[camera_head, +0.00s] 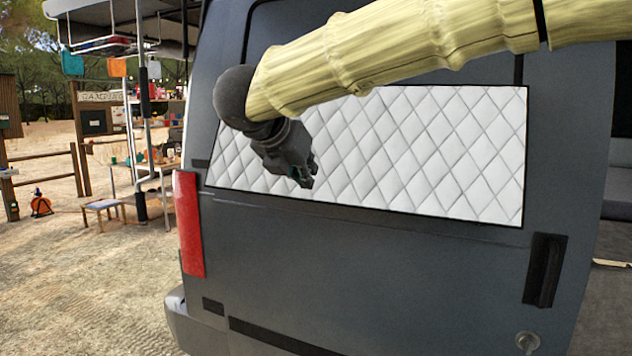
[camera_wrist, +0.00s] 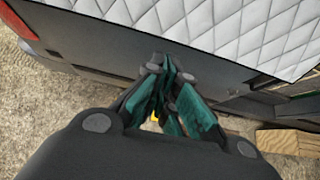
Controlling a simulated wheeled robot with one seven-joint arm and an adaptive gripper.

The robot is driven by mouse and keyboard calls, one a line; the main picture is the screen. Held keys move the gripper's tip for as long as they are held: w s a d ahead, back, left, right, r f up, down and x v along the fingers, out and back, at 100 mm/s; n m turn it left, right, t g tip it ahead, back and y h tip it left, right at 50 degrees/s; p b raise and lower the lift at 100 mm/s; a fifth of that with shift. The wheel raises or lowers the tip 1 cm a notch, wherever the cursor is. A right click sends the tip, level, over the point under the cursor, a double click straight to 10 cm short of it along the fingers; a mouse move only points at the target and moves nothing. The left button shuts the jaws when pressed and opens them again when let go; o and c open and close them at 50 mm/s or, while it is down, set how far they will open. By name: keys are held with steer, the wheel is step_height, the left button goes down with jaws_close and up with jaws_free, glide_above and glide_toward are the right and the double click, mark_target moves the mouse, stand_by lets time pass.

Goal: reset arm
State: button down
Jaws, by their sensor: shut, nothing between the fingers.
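My gripper (camera_head: 303,179) hangs at the end of my pale yellow, bamboo-like arm, in front of the van's rear door in the head view. It points down and to the right. In the wrist view my gripper (camera_wrist: 172,75) has its dark fingers with green pads drawn together at the tips, with nothing held between them. The dark grey van door (camera_head: 350,270) lies behind it, with a white quilted panel (camera_head: 430,150) over its window. I cannot tell the exact gap between the gripper and the panel.
The van's red tail light (camera_head: 188,224) is at the left edge of the door, and a black handle (camera_head: 543,270) is at the right. A wooden piece (camera_wrist: 290,142) shows at the wrist view's lower right. Sandy ground (camera_head: 85,290) lies open at left, with a small stool (camera_head: 103,208) farther back.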

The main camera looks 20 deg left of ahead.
steer(key=shift+s+r, duration=0.2)
steer(key=shift+s, duration=0.2)
